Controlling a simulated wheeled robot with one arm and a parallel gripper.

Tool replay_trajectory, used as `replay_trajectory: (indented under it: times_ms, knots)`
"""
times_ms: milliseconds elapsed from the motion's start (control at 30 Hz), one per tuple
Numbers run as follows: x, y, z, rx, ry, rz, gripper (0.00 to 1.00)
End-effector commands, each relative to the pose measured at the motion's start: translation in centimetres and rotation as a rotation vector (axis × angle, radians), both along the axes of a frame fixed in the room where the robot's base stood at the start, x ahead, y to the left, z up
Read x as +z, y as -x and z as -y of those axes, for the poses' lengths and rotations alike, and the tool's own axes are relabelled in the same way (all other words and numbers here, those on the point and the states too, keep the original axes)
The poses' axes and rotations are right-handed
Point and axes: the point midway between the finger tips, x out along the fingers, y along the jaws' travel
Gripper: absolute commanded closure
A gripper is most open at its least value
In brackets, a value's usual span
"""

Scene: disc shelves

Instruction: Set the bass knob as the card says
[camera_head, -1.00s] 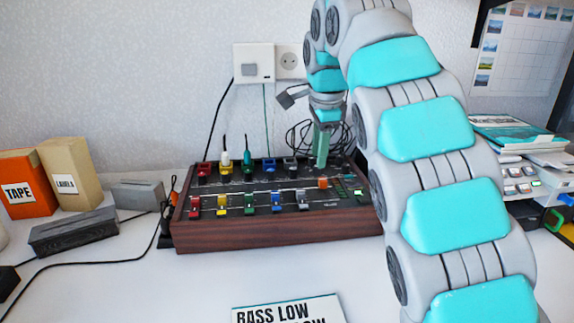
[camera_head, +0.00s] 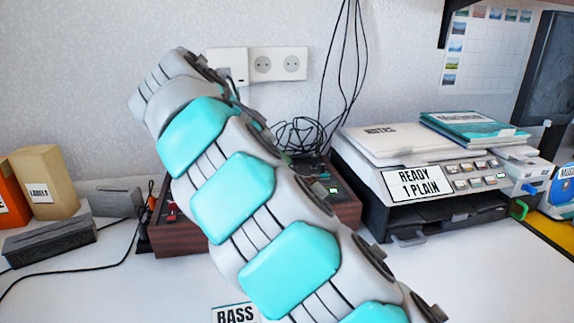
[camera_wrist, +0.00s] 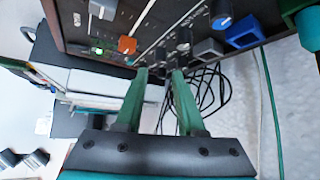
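The card (camera_head: 235,315) lies at the bottom edge of the head view; only the word BASS shows, and my arm hides the rest. The wood-sided mixer (camera_head: 180,240) stands on the table, mostly hidden behind my arm. Its dark panel (camera_wrist: 85,15) fills the top of the wrist view, with an orange cap (camera_wrist: 127,45), a blue-topped knob (camera_wrist: 221,22) and a dark knob (camera_wrist: 183,40). I cannot read which knob is bass. My gripper (camera_wrist: 160,74) has green fingers standing apart at the panel's edge, near dark knobs. No clear grip on anything shows. The head view hides it.
A printer (camera_head: 420,215) with a READY 1 PLAIN sign stands right, papers on top. Loose black cables (camera_wrist: 205,88) lie beside the mixer. A tan box (camera_head: 45,180) and grey box (camera_head: 48,238) stand left. The front right table (camera_head: 440,285) is clear.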

Motion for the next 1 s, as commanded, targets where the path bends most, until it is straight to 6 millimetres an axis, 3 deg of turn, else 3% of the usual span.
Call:
replay_trajectory:
  times_ms: [400,800,1000]
  knots:
    - [-3.7,-2.3,2.8,-0.001,-0.002,-0.002,0.62]
    - [-4.1,-2.6,3.1,0.001,-0.003,0.0,0.62]
    - [-4.1,-2.6,3.1,0.001,-0.003,0.0,0.82]
